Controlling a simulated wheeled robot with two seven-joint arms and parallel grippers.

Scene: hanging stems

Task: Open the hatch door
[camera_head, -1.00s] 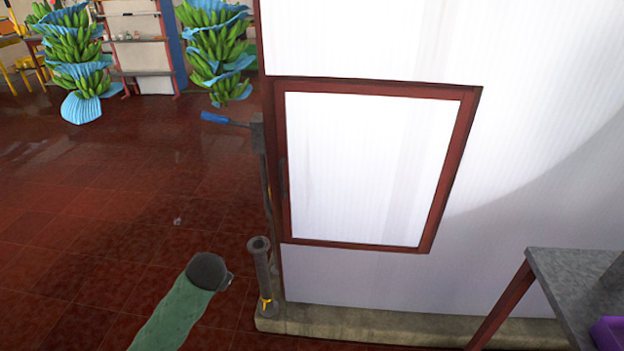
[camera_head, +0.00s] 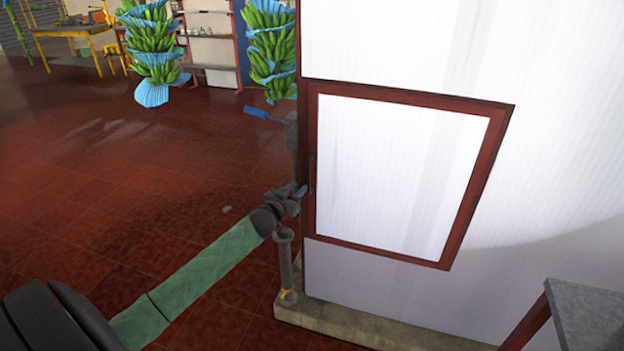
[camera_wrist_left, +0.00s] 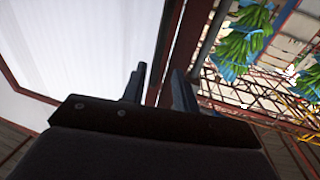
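The hatch door (camera_head: 395,175) is a white panel in a red-brown frame, set in a white wall. It looks closed. A dark upright handle (camera_head: 311,173) sits on its left frame edge. My left gripper (camera_head: 301,190) is beside the handle's lower end, at the door's left edge. In the left wrist view its two fingers (camera_wrist_left: 160,90) stand apart, with a red-brown frame bar beyond the gap. White panelling (camera_wrist_left: 80,45) fills the left of that view. I cannot tell whether the fingers touch the handle. My right gripper is out of view.
A grey post (camera_head: 286,265) stands on the concrete curb (camera_head: 345,322) under my left wrist. A blue-handled lever (camera_head: 257,112) juts out left of the wall. A grey table (camera_head: 590,310) stands at bottom right. Banana bunches (camera_head: 155,55) hang behind. The tiled floor at left is clear.

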